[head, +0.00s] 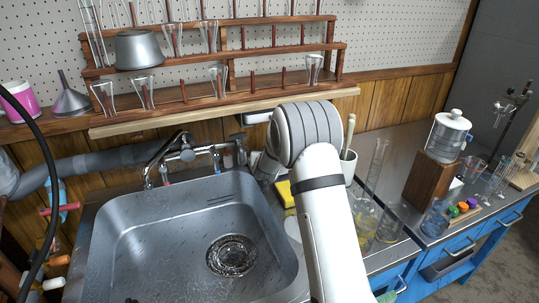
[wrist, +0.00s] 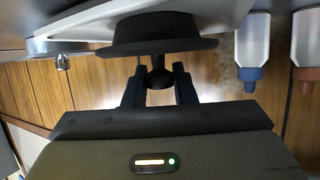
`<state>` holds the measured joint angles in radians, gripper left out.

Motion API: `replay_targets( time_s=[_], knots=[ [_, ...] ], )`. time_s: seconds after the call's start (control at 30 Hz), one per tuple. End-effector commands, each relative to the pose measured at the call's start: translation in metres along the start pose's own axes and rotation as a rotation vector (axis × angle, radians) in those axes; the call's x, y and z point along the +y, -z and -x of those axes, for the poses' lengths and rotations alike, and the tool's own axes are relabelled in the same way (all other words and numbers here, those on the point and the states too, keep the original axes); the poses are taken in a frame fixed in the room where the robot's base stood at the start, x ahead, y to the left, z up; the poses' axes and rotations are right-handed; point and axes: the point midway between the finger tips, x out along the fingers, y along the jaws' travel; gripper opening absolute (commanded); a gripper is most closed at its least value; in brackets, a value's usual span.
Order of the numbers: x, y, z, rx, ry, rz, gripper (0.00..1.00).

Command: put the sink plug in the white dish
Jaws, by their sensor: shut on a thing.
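My gripper (wrist: 160,88) is shut on the knob of the black sink plug (wrist: 160,40) in the wrist view. The plug's broad disc lies beyond the fingertips. A pale surface with a curved edge (wrist: 225,14) lies just beyond the disc; it may be the white dish, and I cannot tell whether the plug touches it. In the head view a pale, rounded edge, likely the white dish (head: 293,229), shows beside my arm on the counter right of the sink, mostly hidden. The gripper and plug are hidden behind my arm there.
The steel sink (head: 130,240) with its drain (head: 231,256) is left of my arm. A yellow sponge (head: 286,194) lies by its edge. Glass cylinders (head: 376,165) and beakers stand close on the right. Two capped bottles (wrist: 251,50) show in the wrist view.

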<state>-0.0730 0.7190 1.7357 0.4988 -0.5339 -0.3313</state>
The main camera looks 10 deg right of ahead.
Motion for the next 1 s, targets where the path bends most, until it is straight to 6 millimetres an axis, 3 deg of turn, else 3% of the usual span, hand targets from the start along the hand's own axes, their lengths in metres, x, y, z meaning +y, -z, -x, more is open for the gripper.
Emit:
replay_targets(
  time_s=[0.03, 0.07, 0.3, 0.67, 1.0],
  knots=[
    [0.0, -0.003, -0.001, 0.0, 0.0, 0.0, 0.0],
    [0.0, -0.002, -0.001, 0.0, 0.0, 0.0, 0.26],
    [0.001, -0.002, -0.001, -0.001, -0.001, 0.0, 0.46],
    [0.001, 0.003, 0.003, 0.0, -0.001, -0.001, 0.46],
    [0.001, 0.003, 0.072, 0.0, 0.0, -0.001, 0.46]
  ],
)
